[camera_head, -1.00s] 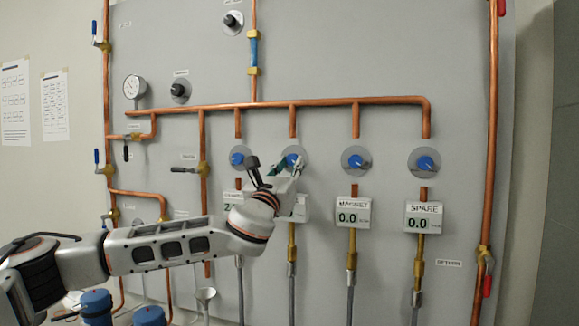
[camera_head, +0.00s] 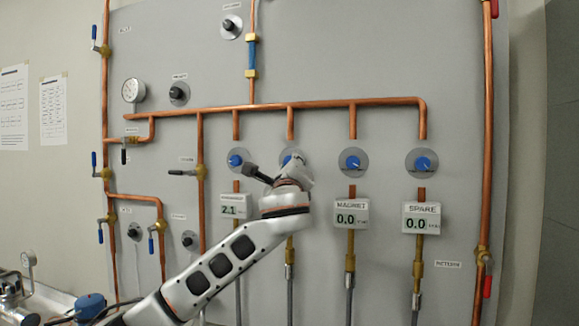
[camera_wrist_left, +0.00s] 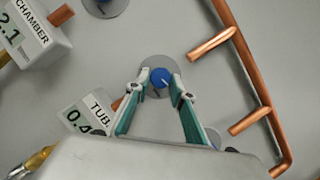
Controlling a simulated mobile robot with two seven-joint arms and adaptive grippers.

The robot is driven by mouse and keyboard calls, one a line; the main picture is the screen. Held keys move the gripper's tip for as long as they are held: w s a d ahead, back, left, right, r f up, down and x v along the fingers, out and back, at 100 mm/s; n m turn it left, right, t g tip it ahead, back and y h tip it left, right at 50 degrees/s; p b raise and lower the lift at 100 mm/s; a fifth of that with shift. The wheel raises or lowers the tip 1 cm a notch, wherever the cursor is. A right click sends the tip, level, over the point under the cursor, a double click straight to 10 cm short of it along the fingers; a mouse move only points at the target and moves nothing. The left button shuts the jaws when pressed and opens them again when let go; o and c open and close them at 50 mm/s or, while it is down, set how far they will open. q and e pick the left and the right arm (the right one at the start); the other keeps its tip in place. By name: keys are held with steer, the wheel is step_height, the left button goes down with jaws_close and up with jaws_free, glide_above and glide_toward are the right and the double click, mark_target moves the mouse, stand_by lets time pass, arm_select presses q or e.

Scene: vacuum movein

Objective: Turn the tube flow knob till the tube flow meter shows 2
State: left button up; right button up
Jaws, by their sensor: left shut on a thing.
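The blue tube flow knob (camera_wrist_left: 160,78) sits on a round grey plate on the panel. In the wrist view my left gripper (camera_wrist_left: 161,84) has a fingertip on either side of the knob and is shut on it. In the head view my left gripper (camera_head: 284,168) is at the second knob from the left in the row and mostly hides it. The tube flow meter (camera_wrist_left: 88,115), labelled "TUB…", is partly hidden by my gripper in the wrist view; its visible digits look like 0.4. In the head view the wrist covers this meter.
The chamber meter (camera_head: 236,206) to the left reads 2.1. The magnet meter (camera_head: 351,214) and spare meter (camera_head: 421,218) read 0.0. Their blue knobs (camera_head: 353,161) sit above, under a copper pipe (camera_head: 340,102). Free panel lies at the right.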

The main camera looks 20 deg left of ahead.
arm_select(q)
steer(key=shift+d+r+n+g+y+p, duration=0.15)
steer(key=shift+n+g+p, duration=0.3)
steer(key=shift+n, duration=1.1)
steer(key=shift+r+n+g+y+p, duration=0.1)
steer(key=shift+n+g+y+p, duration=0.15)
steer(key=shift+n+g, duration=0.85)
steer(key=shift+d+r+n+g+y+p, duration=0.15)
steer(key=shift+n+p, duration=0.25)
steer(key=shift+n, duration=1.55)
arm_select(e)
steer(key=shift+s+d+f+g+h, duration=0.2)
steer(key=shift+s+d, duration=0.1)
steer(key=shift+d, duration=0.25)
steer(key=shift+s+d+f+g+h, duration=0.1)
steer(key=shift+s+d+f+h, duration=0.15)
steer(key=shift+d, duration=0.3)
arm_select(q)
steer(key=shift+a+f, duration=0.1)
steer(key=shift+a, duration=0.05)
arm_select(e)
steer(key=shift+r, duration=0.1)
steer(key=shift+s, duration=0.1)
arm_select(q)
steer(key=o, duration=1.1)
arm_select(e)
steer(key=shift+d, duration=0.1)
